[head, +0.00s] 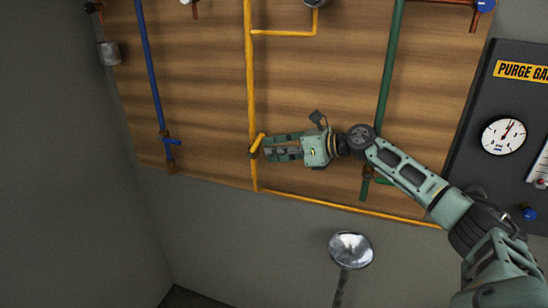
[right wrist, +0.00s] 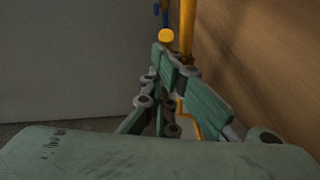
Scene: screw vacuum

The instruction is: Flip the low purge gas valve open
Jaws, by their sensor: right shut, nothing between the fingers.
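The low valve has a yellow lever handle (head: 257,143) on the vertical yellow pipe (head: 250,80), low on the wooden panel. The handle tilts a little from the pipe's line, its upper end leaning right. In the right wrist view the handle's rounded yellow end (right wrist: 166,35) shows just beyond the fingertips. My right gripper (head: 270,146) points left with its fingertips close to the right side of the handle. It is shut with nothing in it. Whether the tips touch the handle I cannot tell. My left gripper is out of view.
A blue pipe (head: 147,70) with a blue valve handle (head: 170,142) runs on the left, a green pipe (head: 389,70) on the right. A dark purge gas panel (head: 480,100) with a gauge (head: 503,135) stands far right. A shiny round-topped metal object (head: 350,249) is below.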

